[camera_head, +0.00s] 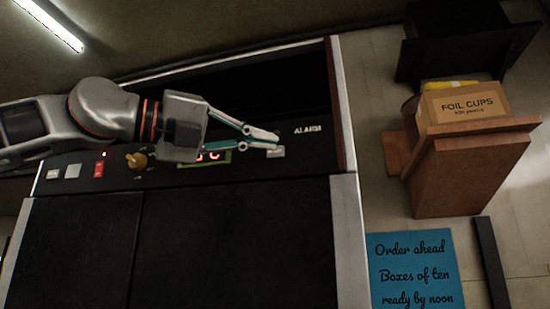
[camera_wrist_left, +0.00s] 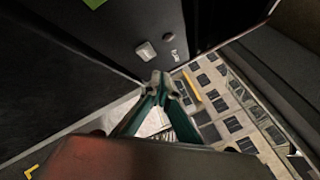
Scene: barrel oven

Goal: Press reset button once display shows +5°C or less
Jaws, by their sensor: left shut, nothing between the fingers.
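The oven's dark control panel (camera_head: 75,185) runs across the head view. My left gripper (camera_head: 277,141) reaches over it from the left, with its fingers shut and nothing between them. A small pale button with a tiny label (camera_head: 276,153) sits right by the fingertips; I cannot tell whether they touch. In the left wrist view, a pale button (camera_wrist_left: 146,51) shows just beyond the fingertips (camera_wrist_left: 158,82), apart from them in the picture. The green-framed display (camera_head: 207,158) shows red characters, but my gripper hides part of it and the number is unreadable. My right gripper is not in view.
Along the panel's left are a yellowish knob (camera_head: 136,160), a red switch (camera_head: 99,170) and pale buttons (camera_head: 72,171). A box marked FOIL CUPS (camera_head: 463,104) rests on a brown stand (camera_head: 460,175) at right. A blue sign (camera_head: 411,272) is at lower right.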

